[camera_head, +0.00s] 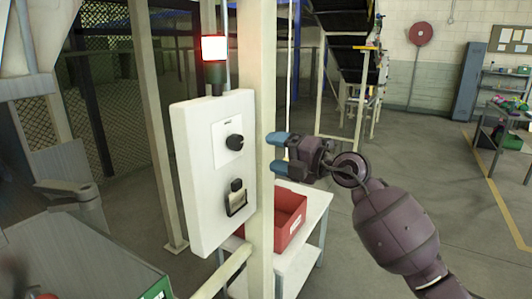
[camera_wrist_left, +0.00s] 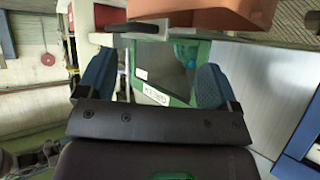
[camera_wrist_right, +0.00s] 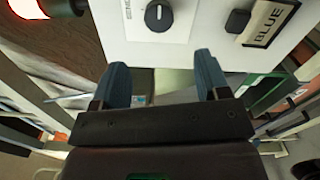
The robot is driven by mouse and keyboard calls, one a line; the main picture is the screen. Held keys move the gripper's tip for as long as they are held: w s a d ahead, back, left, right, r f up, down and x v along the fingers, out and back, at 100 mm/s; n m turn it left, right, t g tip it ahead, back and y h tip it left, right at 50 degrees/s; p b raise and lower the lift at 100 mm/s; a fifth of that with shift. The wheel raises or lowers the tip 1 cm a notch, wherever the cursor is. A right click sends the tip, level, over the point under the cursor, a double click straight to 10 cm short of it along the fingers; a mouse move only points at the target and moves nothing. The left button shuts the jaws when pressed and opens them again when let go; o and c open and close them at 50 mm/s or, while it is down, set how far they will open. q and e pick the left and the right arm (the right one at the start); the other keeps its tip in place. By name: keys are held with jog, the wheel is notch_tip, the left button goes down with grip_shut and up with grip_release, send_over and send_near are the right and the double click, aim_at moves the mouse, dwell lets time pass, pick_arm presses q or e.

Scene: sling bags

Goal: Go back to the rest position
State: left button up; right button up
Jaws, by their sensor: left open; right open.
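My right gripper (camera_head: 278,153) is open and empty, beside the right edge of a white control box (camera_head: 208,215) on a post. Its two blue fingers (camera_wrist_right: 162,80) are also spread in the right wrist view, below the box. The box carries a round black knob (camera_head: 234,142) and a lower black switch (camera_head: 236,186) by a label, which reads BLUE in the right wrist view (camera_wrist_right: 270,22). My left gripper (camera_wrist_left: 155,82) is open, with a green bin (camera_wrist_left: 185,95) beyond its fingers. I cannot make it out clearly in the head view.
A red lamp (camera_head: 214,48) glows above the box. The cream post (camera_head: 263,100) stands close to my right fingertips. A red bin (camera_head: 291,212) sits on a white table (camera_head: 316,205) behind it. Open floor (camera_head: 440,165) lies at the right, before a blue locker (camera_head: 467,82).

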jog(key=shift+s+d, duration=0.1)
dwell(0.3)
notch_tip(320, 180, up, 7)
jog(key=s+d+m+t+y, duration=0.2)
jog(key=d+m+t+y, duration=0.15)
jog(key=t, duration=0.25)
jog(key=s+d+f+m+t+h, duration=0.2)
jog(key=d+f+m+h, duration=0.4)
jog(key=f+m, duration=0.5)
jog(key=s+d+f+m+t+h, duration=0.2)
jog(key=d+f+m+h, duration=0.2)
jog(key=f+m+h, duration=0.7)
jog(key=s+d+f+m+g, duration=0.1)
jog(key=s+f+g, duration=0.2)
jog(key=s+f, duration=0.6)
jog(key=s+d+f+m+g+h+b, duration=0.1)
jog(key=s+d+f+m+g, duration=0.1)
jog(key=s+f, duration=0.7)
jog(key=s+d+f+m+g, duration=0.2)
jog(key=s+f+g, duration=0.2)
jog(key=s+f, duration=0.5)
notch_tip(320, 180, down, 4)
jog(key=shift+s+d+f, duration=0.1)
jog(key=shift+s+d, duration=0.15)
